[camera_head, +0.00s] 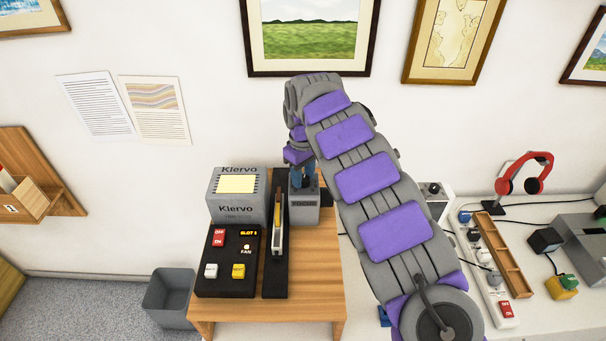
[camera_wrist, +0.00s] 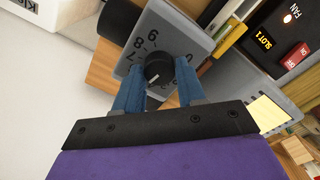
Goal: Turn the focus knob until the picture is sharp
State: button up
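The focus box (camera_head: 304,212) is a grey block marked FOCUS at the right of the wooden stand. In the wrist view its grey face (camera_wrist: 160,25) carries a black focus knob (camera_wrist: 158,70) with a small white mark and printed digits around it. My gripper (camera_wrist: 160,82) has its two blue fingers apart, one on each side of the knob. I cannot tell whether they touch it. In the head view my gripper (camera_head: 302,175) is low over the focus box, partly hidden by my arm. A grey Kiervo unit (camera_head: 222,206) has a blank pale-yellow lit panel (camera_head: 236,184).
A black control panel (camera_head: 222,280) with buttons and a SLOT 1 display sits on the wooden stand (camera_head: 325,300). Framed prints (camera_head: 310,60) hang behind. A white desk (camera_head: 540,320) with red headphones (camera_head: 541,158) is at right.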

jog(key=c, duration=0.6)
jog(key=shift+m+p, duration=0.3)
jog(key=shift+p, duration=0.05)
jog(key=shift+r+m+p, duration=0.15)
jog(key=shift+m+p, duration=0.35)
jog(key=shift+p, duration=0.1)
jog(key=shift+m+p, duration=1.15)
jog(key=shift+m, duration=0.05)
jog(key=m+p, duration=0.3)
jog(key=m, duration=0.3)
jog(key=shift+p, duration=0.3)
jog(key=shift+d+m, duration=0.1)
jog(key=shift+m, duration=0.2)
